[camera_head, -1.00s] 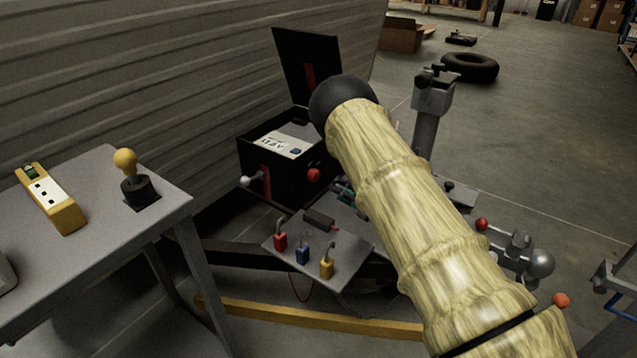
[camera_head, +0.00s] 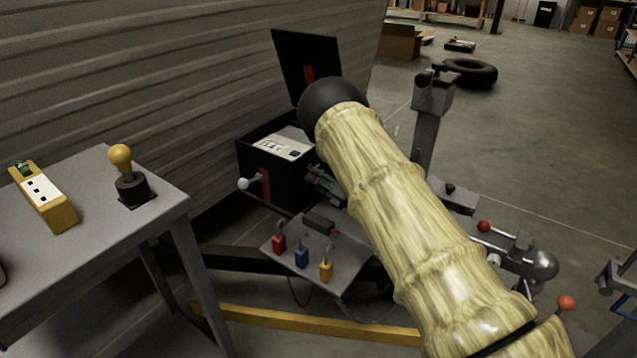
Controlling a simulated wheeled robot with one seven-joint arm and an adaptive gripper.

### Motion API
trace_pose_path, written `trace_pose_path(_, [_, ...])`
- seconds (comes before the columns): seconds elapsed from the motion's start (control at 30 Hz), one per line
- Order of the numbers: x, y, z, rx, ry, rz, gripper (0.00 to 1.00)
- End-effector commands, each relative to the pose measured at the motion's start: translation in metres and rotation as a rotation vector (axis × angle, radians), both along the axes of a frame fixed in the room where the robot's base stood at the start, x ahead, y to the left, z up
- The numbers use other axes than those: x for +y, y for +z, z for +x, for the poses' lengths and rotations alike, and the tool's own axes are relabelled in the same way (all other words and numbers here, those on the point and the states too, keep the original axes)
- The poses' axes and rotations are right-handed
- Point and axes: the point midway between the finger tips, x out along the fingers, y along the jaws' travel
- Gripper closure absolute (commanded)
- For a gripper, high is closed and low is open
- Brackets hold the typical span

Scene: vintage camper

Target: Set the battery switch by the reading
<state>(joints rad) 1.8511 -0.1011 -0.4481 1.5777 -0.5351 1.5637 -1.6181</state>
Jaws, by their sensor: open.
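A black box (camera_head: 268,178) with its lid (camera_head: 305,62) raised stands against the ribbed wall. A white labelled panel (camera_head: 283,146) lies in its top; its print is too small to read. A lever with a white ball (camera_head: 243,183) sticks out at the box's front left, by a red strip (camera_head: 266,184). Which part is the battery switch I cannot tell for sure. My gripper (camera_head: 322,184) shows partly, dark and greenish, at the box's front right corner. It is open, and my arm hides much of it. No held thing shows.
The grey table (camera_head: 85,248) at left bears a yellow device (camera_head: 43,198) and a yellow knob on a black base (camera_head: 130,188). Red, blue and yellow padlocks (camera_head: 301,257) sit on a grey plate. A grey post (camera_head: 425,135) and red-knobbed lever (camera_head: 484,226) stand right of my arm.

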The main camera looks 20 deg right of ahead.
Motion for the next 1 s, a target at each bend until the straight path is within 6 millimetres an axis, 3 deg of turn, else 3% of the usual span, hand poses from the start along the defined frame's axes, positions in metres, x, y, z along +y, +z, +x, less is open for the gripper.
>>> trace_pose_path(0.07, [-0.0001, 0.0000, -0.0002, 0.000, 0.000, 0.000, 0.41])
trace_pose_path(0.33, [-0.0003, -0.0001, -0.0003, 0.000, 0.000, 0.000, 0.87])
trace_pose_path(0.67, [-0.0006, 0.0012, -0.0006, 0.020, -0.001, 0.026, 0.87])
trace_pose_path(1.0, [-0.0010, 0.0045, -0.0011, 0.152, -0.001, 0.192, 0.87])
